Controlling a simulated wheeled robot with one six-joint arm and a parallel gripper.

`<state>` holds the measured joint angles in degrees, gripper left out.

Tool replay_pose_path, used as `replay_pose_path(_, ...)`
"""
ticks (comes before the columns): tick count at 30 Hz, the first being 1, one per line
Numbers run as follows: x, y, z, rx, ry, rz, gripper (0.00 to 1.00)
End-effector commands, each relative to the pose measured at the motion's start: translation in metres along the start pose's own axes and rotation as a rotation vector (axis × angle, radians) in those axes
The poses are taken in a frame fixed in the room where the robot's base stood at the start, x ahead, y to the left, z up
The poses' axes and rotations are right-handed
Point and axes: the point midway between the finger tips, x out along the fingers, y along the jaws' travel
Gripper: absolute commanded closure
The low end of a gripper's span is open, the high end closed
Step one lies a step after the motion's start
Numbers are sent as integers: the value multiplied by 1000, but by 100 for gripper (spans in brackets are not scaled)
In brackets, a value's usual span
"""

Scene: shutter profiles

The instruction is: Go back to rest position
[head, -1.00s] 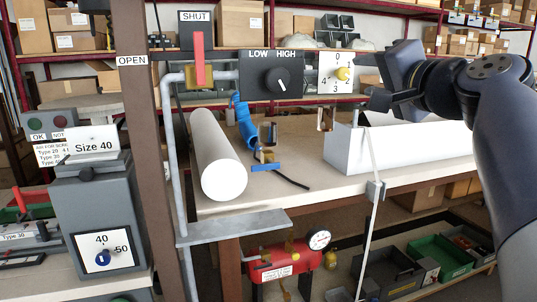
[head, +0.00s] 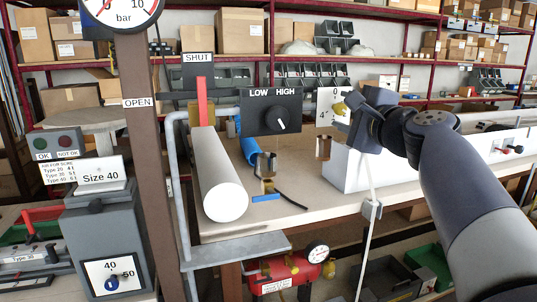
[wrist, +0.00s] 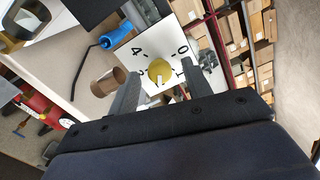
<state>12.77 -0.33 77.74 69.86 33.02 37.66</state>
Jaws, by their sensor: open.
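My gripper (head: 350,112) is at the numbered dial plate (head: 325,98), right of the LOW/HIGH switch box (head: 271,112). The gripper also shows in the wrist view (wrist: 167,70), with its two dark fingers apart. The dial's yellow knob (wrist: 159,71) appears between the fingers, with nothing visibly clamped; whether a finger touches it I cannot tell. The knob also shows beside the fingers in the head view (head: 339,108). My gripper and arm hide part of the dial plate in the head view.
A white roll (head: 218,180) lies on the bench beside a grey pipe frame (head: 178,190). A white box (head: 375,172) stands behind my arm. A brown post (head: 145,180), a red lever (head: 202,100) and a red tank (head: 280,272) are near. Shelves of boxes line the back.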

Motion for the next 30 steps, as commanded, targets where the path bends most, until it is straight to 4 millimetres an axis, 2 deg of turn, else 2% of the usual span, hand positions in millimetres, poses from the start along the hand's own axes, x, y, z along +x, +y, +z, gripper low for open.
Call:
replay_pose_path(3, 0, -5, 1, 125, 1, 1, 53)
replay_pose_path(30, 0, -3, 2, 1038, 1, 2, 53)
